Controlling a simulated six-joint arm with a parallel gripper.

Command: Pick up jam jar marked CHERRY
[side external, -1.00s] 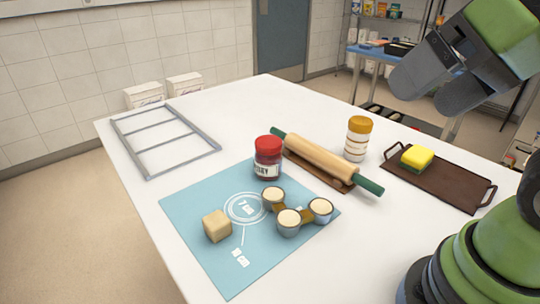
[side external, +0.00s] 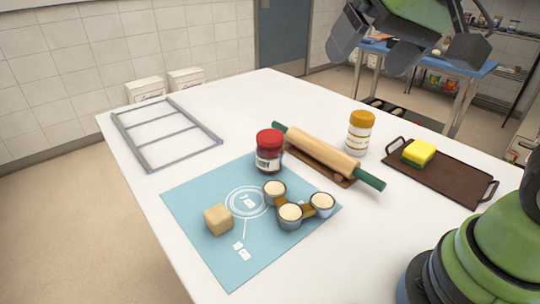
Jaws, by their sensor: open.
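A dark jam jar with a red lid and a white label (side external: 269,153) stands upright at the far corner of the blue mat (side external: 195,200). The label text is too small to read fully from here. My gripper (side external: 370,60) is high at the top of the side external view, above and beyond the table's far right part. Its fingers are apart and nothing is between them. It is well clear of the jar, up and to the right of it in the picture.
A rolling pin (side external: 322,152) lies just right of the jar. A jar with an orange lid (side external: 359,134) and a dark tray (side external: 450,182) with a sponge (side external: 418,153) are farther right. Several small cups (side external: 290,214) and a tan block (side external: 218,219) sit on the mat. A metal rack (side external: 148,167) lies left.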

